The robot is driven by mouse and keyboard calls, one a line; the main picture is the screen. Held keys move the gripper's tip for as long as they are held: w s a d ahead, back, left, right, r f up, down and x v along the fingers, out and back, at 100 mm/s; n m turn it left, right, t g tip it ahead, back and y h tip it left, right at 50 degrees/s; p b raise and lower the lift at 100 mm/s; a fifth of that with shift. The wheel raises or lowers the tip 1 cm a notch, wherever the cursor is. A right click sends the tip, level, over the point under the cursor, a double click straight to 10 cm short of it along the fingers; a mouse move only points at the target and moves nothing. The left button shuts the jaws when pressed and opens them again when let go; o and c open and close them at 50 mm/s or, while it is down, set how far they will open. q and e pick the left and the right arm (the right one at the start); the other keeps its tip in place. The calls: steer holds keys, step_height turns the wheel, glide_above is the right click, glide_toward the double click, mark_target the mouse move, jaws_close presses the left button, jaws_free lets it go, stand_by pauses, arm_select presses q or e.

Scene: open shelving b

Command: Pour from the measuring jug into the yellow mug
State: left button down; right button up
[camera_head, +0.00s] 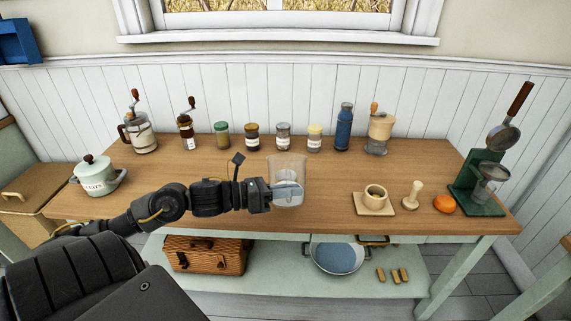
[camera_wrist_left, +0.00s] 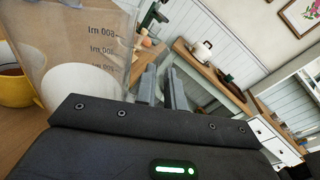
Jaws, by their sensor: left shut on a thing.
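The clear measuring jug (camera_head: 287,168) stands about upright over the front middle of the table. My left gripper (camera_head: 272,194) is shut on it from the left. In the left wrist view the jug (camera_wrist_left: 85,40) shows printed volume marks, with a pale round shape low in it; its contents are unclear. A yellow mug (camera_wrist_left: 15,90) with a brown inside shows at that view's left edge, partly cut off.
The cup's square board (camera_head: 361,207), a wooden tamper (camera_head: 413,193), an orange (camera_head: 444,204) and a green stand (camera_head: 468,201) are on the right. Jars, grinders and a blue bottle (camera_head: 344,127) line the back. A lidded pot (camera_head: 96,178) is left. Bare tabletop separates jug and board.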

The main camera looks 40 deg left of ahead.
mark_target(289, 169)
arm_select(q)
steer(key=r+n+p, duration=0.1)
steer(key=p, duration=0.1)
steer(key=w+a+r+p, duration=0.1)
steer(key=p, duration=0.1)
steer(key=w+a+r+n+p, duration=0.1)
steer(key=p, duration=0.1)
steer(key=shift+w+r+n+g+p, duration=0.25)
steer(key=shift+r+n+g+p, duration=0.05)
steer(key=shift+r+g+p, duration=0.1)
steer(key=p, duration=0.1)
steer(key=w+a+n+p, duration=0.1)
steer(key=shift+r+p, duration=0.2)
steer(key=shift+p, duration=0.1)
steer(key=shift+n, duration=0.3)
steer(key=shift+f, duration=0.3)
steer(key=shift+w+a+f+n+g+p, duration=0.35)
steer(key=shift+w+n+g+p, duration=0.1)
steer(key=shift+n+p, duration=0.35)
stand_by(0.9)
steer(key=shift+w+a+r+n+h+p, duration=0.35)
steer(key=shift+w+a+n+p, duration=0.4)
steer(key=shift+p, duration=0.6)
stand_by(2.8)
